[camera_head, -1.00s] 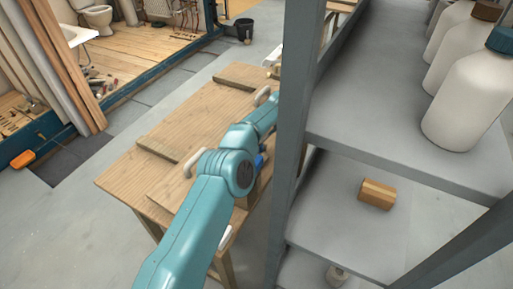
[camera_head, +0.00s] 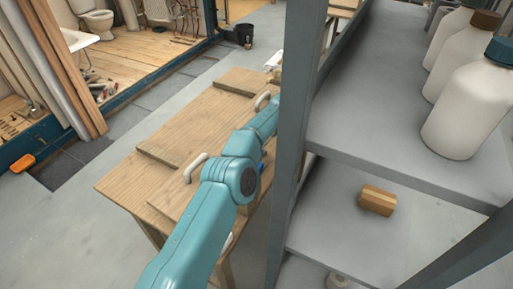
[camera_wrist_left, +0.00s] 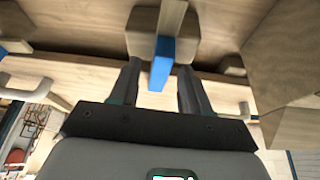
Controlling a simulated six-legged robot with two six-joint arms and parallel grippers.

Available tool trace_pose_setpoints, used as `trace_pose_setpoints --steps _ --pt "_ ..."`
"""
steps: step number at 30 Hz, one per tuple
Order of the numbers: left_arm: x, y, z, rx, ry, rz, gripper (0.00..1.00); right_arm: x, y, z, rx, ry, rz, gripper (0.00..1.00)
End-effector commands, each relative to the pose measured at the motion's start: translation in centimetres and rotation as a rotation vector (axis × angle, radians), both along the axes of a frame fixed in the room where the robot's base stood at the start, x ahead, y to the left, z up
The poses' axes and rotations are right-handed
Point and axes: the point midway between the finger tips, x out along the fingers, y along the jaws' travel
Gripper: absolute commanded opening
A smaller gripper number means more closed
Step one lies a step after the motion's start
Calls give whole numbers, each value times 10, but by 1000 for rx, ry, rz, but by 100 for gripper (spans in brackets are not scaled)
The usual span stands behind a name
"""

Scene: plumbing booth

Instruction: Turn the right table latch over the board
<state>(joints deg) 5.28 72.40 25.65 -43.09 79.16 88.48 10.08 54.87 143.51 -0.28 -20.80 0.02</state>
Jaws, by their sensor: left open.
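In the left wrist view, a blue latch (camera_wrist_left: 161,62) sits on a wooden block (camera_wrist_left: 143,22). My left gripper (camera_wrist_left: 158,80) is open, with one finger on each side of the blue latch; I cannot tell whether they touch it. In the head view, a wooden board (camera_head: 170,190) with pale handles (camera_head: 195,168) lies on the wooden table (camera_head: 116,185). A small blue piece (camera_head: 262,163) shows beside my left arm; I cannot tell which latch it is. My left gripper is hidden behind the shelf post there. My right gripper is not in view.
A grey shelf rack (camera_head: 290,130) stands close to the right of my left arm. It holds white bottles (camera_head: 465,115) and a small wooden block (camera_head: 377,200). Floor left of the table is mostly clear.

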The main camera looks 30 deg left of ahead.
Motion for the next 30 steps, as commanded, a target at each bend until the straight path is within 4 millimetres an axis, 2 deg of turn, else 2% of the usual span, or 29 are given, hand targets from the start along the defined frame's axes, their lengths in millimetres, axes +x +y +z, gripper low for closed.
trace_pose_setpoints --steps 5,8,12,16,21,30 --pt "0 -17 40 0 -4 -3 47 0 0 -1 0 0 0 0" --pt "-1 -28 69 0 -6 -1 47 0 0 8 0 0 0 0" --pt "-2 -41 106 -1 -2 -2 47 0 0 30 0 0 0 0" --pt "-3 -50 128 0 -2 -1 47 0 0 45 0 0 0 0" --pt "-4 -56 139 0 0 1 47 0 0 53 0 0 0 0" --pt "-4 -57 139 0 0 1 47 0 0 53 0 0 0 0"
